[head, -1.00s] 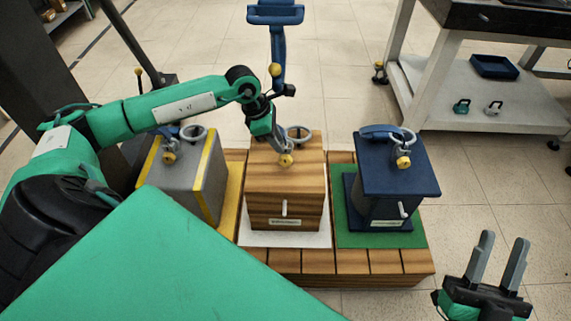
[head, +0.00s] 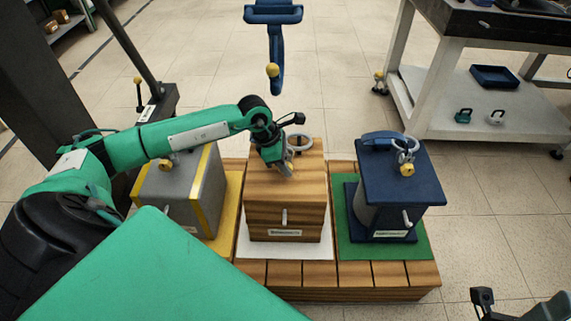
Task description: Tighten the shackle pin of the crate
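The wooden crate (head: 285,205) stands in the middle of the head view, with a grey ring-shaped shackle (head: 300,141) on its top. My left gripper (head: 287,170) points down at the front of that shackle.
A grey crate (head: 178,198) with yellow edges stands left and a dark blue crate (head: 400,180) right, both with yellow pins. All stand on a wooden pallet (head: 345,275). A blue hook (head: 277,45) hangs behind them. A white cart (head: 450,115) is at the right; floor between is clear.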

